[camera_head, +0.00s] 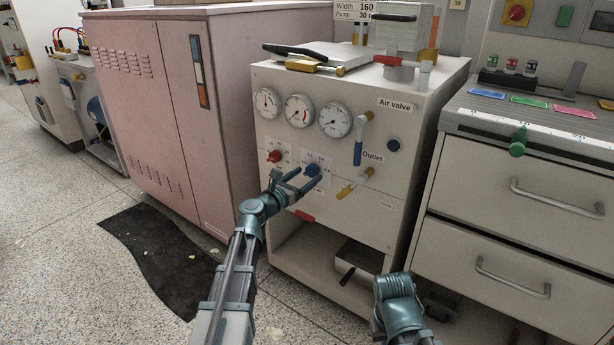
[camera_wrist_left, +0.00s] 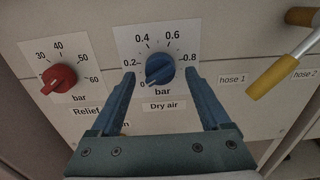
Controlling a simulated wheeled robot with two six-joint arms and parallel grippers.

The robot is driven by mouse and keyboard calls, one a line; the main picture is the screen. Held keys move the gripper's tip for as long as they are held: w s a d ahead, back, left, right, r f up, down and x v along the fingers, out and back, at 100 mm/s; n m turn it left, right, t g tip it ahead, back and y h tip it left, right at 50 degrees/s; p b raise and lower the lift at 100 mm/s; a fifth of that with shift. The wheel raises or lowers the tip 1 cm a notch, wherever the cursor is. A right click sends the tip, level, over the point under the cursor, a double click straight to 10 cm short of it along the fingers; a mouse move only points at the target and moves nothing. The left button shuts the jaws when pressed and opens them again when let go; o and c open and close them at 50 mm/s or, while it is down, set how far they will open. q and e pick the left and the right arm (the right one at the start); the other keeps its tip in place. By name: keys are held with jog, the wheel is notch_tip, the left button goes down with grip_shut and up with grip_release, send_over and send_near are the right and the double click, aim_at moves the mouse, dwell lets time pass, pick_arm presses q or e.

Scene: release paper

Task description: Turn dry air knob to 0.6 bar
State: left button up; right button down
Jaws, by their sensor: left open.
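The blue dry air knob (camera_head: 312,169) is on the front panel of the white cabinet, on a white dial plate. In the left wrist view the knob (camera_wrist_left: 160,68) sits on a scale marked 0 to 0.8 bar; its ridge slants from lower left, near 0, to upper right. My left gripper (camera_head: 308,178) is open in front of the panel. In the left wrist view its fingers (camera_wrist_left: 161,78) stand on either side of the knob, with gaps visible; whether they reach its depth I cannot tell. Part of my right arm shows at the bottom, its gripper hidden.
The red relief knob (camera_wrist_left: 59,78) is left of the dry air dial. Yellow-handled hose valves (camera_head: 354,183) stick out to the right, below the blue-handled outlet valve (camera_head: 358,152). Three gauges (camera_head: 300,111) are above. A drawer cabinet (camera_head: 520,215) stands at right, a pink cabinet (camera_head: 170,110) at left.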

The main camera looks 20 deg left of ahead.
pick_arm(q)
jog(key=shift+w+d, duration=0.2)
jog(key=shift+w, duration=0.3)
grip_shut()
